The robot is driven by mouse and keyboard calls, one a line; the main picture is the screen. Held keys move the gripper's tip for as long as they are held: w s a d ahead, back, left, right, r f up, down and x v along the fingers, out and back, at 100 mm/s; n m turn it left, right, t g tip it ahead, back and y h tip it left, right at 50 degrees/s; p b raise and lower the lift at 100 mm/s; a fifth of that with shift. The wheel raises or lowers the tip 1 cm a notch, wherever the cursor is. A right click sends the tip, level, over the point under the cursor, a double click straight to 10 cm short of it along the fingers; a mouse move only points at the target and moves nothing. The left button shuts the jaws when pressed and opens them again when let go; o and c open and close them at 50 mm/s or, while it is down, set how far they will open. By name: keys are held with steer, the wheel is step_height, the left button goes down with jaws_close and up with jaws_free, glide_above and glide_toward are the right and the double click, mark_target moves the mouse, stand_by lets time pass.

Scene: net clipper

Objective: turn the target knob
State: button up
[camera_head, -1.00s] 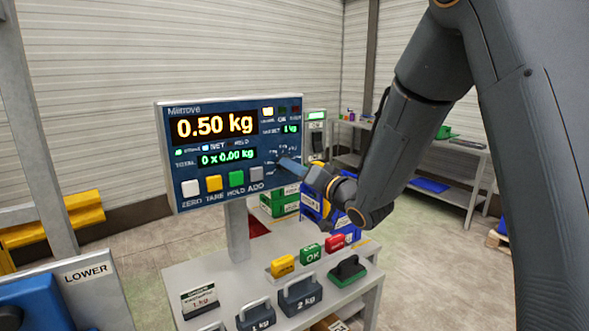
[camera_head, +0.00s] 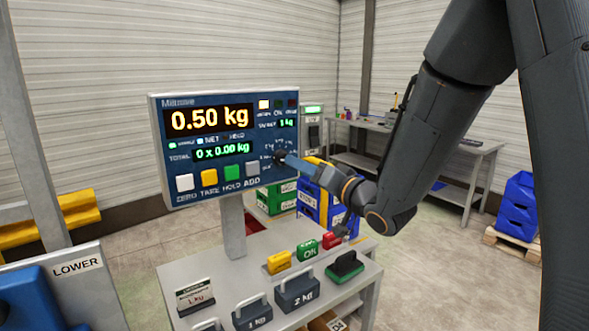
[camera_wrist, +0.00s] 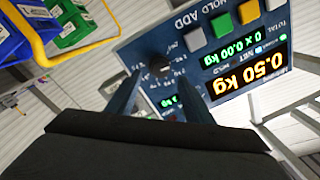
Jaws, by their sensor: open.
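The dark round knob (camera_head: 279,156) sits at the right side of the blue scale panel (camera_head: 205,181), below the small target readout. My gripper (camera_head: 291,160) is at the knob, its blue fingers pointing left at the panel. In the wrist view the knob (camera_wrist: 159,66) shows between and just beyond the two open fingertips (camera_wrist: 160,79). I cannot tell whether either finger touches it. The panel reads 0.50 kg, with 0 x 0.00 kg below. Parts of the dial markings are hidden by the fingers.
A grey table (camera_head: 190,262) below the panel holds weights (camera_head: 297,291), a yellow block (camera_head: 279,262), a green OK block (camera_head: 307,250) and a red block (camera_head: 331,241). Blue crates (camera_head: 310,203) stand behind my gripper. A post (camera_head: 35,130) rises at left.

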steer(key=shift+v, duration=1.25)
